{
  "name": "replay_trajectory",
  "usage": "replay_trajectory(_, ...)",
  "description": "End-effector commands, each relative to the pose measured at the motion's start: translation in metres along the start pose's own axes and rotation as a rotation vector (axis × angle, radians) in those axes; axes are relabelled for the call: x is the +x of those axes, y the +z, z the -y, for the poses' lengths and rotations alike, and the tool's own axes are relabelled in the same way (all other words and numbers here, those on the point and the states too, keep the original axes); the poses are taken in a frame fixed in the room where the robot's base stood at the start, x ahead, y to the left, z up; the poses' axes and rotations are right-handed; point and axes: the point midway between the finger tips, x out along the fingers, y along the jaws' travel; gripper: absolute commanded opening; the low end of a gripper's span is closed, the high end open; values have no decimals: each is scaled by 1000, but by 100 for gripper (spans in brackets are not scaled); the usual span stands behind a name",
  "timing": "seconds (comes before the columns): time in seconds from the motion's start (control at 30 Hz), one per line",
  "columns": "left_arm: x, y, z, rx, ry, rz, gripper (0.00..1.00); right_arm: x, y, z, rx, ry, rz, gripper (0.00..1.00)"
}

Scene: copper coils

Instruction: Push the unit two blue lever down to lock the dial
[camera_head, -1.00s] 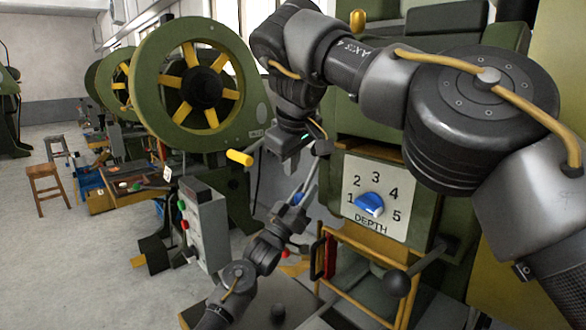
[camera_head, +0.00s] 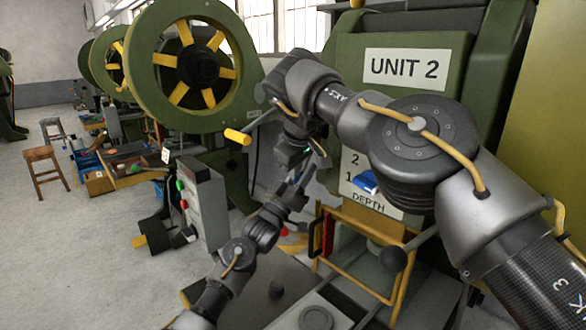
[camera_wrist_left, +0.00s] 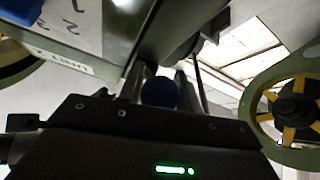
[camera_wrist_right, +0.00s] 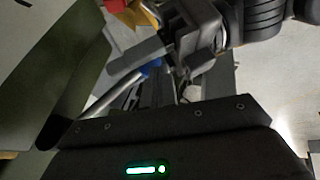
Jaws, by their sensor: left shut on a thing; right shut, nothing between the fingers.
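My left gripper (camera_head: 298,178) is shut on the blue lever's ball end (camera_wrist_left: 158,93), seen between the fingers in the left wrist view. In the right wrist view, a blue bit (camera_wrist_right: 152,66) and a pale rod (camera_wrist_right: 115,97) show beside the left gripper's fingers. My right gripper (camera_head: 288,158) is shut and empty, close above the left one; its fingertips are hard to make out. The blue dial knob (camera_head: 365,182) sits on the white DEPTH plate (camera_head: 376,203). My right arm covers the plate's right part. The head view hides the lever's ball.
The UNIT 2 press (camera_head: 405,68) stands behind my right arm. A yellow-framed guard (camera_head: 350,245) and a black-knobbed handle (camera_head: 393,259) are below the dial. A grey control box (camera_head: 205,215) and a yellow handle (camera_head: 237,137) stand to the left.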

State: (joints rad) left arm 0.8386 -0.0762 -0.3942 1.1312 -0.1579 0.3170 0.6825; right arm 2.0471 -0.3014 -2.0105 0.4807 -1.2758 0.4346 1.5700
Motion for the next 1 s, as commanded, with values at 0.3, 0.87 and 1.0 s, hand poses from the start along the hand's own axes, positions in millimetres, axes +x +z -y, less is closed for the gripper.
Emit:
replay_trajectory(0.3, 0, 0, 0, 0, 0, 1, 0, 11, 4, -5, -15, 36, 4, 0)
replay_trajectory(0.87, 1, -2, -2, 0, 7, -5, 55, 15, 6, -9, -21, 57, 5, 0)
replay_trajectory(1.0, 1, -1, -2, 0, 4, -3, 55, 14, 5, -8, -22, 56, 4, 0)
